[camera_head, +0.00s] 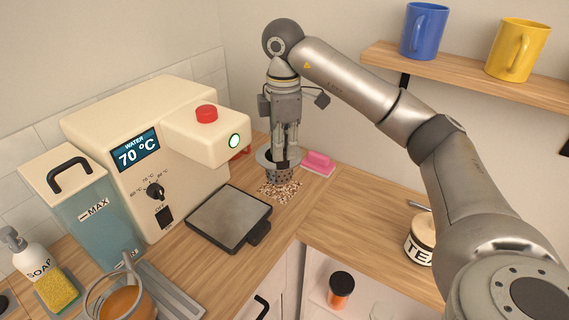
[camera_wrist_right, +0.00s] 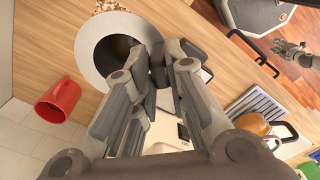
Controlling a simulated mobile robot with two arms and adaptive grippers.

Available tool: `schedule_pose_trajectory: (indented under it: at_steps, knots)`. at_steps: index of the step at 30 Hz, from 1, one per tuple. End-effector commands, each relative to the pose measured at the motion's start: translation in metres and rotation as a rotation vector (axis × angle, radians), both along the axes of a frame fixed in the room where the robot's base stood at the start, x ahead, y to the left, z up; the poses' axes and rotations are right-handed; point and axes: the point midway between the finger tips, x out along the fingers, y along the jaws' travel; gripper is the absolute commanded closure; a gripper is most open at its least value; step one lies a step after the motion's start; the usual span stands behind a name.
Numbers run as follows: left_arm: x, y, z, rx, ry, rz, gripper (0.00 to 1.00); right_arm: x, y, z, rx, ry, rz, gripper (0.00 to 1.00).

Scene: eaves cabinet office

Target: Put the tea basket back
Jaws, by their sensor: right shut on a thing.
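The tea basket (camera_head: 279,177) is a dark perforated metal cup with a wide grey rim. My right gripper (camera_head: 284,160) is shut on it, pointing down at the back corner of the counter. The basket is upright over a speckled mat (camera_head: 283,195); I cannot tell whether it touches the mat. In the right wrist view the basket's pale rim (camera_wrist_right: 88,40) and hollow inside show beside the fingers. A grey gripper, apparently my left (camera_wrist_right: 292,52), shows small at the right of that view; its opening is unclear.
A cream water machine (camera_head: 185,130) reading 70 °C stands left, with a grey plate (camera_head: 229,217) before it. A pink sponge (camera_head: 319,160) lies close behind the basket. A glass jug (camera_head: 125,302) holds amber liquid. A TEA jar (camera_head: 420,243) stands right. A red mug (camera_wrist_right: 58,100) is near.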

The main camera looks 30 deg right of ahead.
Motion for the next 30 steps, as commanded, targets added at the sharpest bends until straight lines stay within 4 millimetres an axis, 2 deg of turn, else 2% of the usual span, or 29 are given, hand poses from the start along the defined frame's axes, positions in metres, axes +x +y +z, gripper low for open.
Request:
schedule_pose_trajectory:
  at_steps: [4, 6, 16, 22, 30]
  knots:
    - [0.001, 0.0, 0.0, 0.0, -0.001, 0.0, 0.6, 0.02, -0.014, -0.029, 0.002, 0.007, -0.001, 1.0]
    - [0.001, 0.0, 0.007, 0.0, -0.002, 0.0, 0.6, 0.028, -0.02, -0.035, 0.0, 0.005, -0.002, 1.0]
    - [0.007, -0.003, 0.016, -0.004, -0.012, 0.001, 0.6, 0.047, -0.031, -0.063, -0.001, 0.004, 0.0, 1.0]
    - [0.008, -0.004, 0.029, -0.005, -0.012, 0.002, 0.6, 0.046, -0.031, -0.088, -0.001, 0.001, 0.002, 1.0]
    - [0.007, -0.004, 0.028, -0.006, -0.012, 0.002, 0.6, 0.046, -0.031, -0.093, 0.0, -0.001, 0.002, 1.0]
